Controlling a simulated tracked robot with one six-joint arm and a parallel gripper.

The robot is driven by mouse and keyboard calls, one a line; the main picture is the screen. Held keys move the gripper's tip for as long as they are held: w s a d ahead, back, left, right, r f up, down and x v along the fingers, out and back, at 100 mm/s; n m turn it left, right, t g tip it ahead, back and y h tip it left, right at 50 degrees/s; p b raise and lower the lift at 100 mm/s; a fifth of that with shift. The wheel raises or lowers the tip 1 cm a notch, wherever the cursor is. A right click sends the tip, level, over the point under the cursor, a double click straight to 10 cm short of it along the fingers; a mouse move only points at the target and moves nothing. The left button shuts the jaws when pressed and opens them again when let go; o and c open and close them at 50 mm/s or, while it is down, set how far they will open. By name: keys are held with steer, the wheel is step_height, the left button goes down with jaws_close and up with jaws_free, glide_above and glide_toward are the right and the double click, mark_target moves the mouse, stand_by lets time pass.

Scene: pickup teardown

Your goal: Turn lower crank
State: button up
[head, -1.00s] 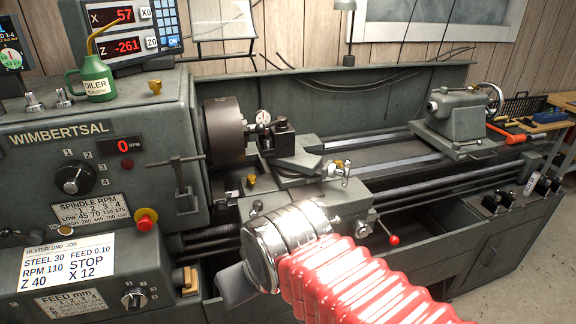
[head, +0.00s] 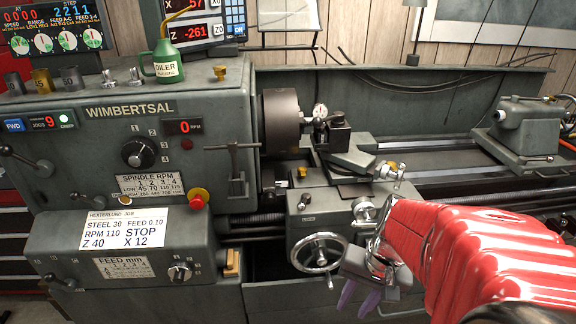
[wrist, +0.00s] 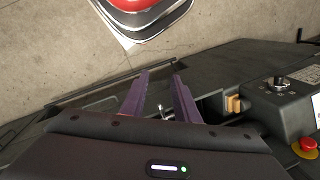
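Two lever-like cranks with black knobs sit at the left of the headstock in the head view. The lower crank (head: 62,284) is on the feed box, and the upper one (head: 22,158) is higher up. A spoked handwheel (head: 318,252) is on the carriage front. My gripper (head: 358,298) hangs just right of and below this handwheel, apart from both left cranks. Its purple fingers are apart in the wrist view (wrist: 161,76), with nothing clearly held. A small bright metal piece (wrist: 162,111) shows between them near the palm; I cannot tell what it is.
A red stop button (head: 198,198) and feed knob (head: 180,272) protrude between my gripper and the left cranks. The feed knob also shows in the wrist view (wrist: 280,83). The chuck (head: 285,120) and tool post (head: 336,135) stand above. Concrete floor (wrist: 50,45) lies beyond the lathe.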

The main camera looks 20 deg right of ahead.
step_height(320, 180, down, 4)
steer(key=s+d+m+y, duration=0.1)
steer(key=s+m+y, duration=0.1)
steer(key=m+y, duration=0.1)
steer(key=m+t+h, duration=0.3)
steer(key=m+t, duration=0.3)
steer(key=t, duration=1.1)
glide_toward(372, 226)
steer(key=s, duration=0.4)
steer(key=shift+s+d+f, duration=0.1)
steer(key=shift+s+d, duration=0.2)
steer(key=shift+w, duration=0.1)
steer(key=shift+w+a, duration=0.25)
steer(key=shift+w, duration=2)
steer(key=shift+w+a, duration=0.25)
steer(key=shift+w, duration=2)
steer(key=shift+w+a, duration=0.25)
steer(key=shift+w, duration=2)
steer(key=shift+c, duration=0.4)
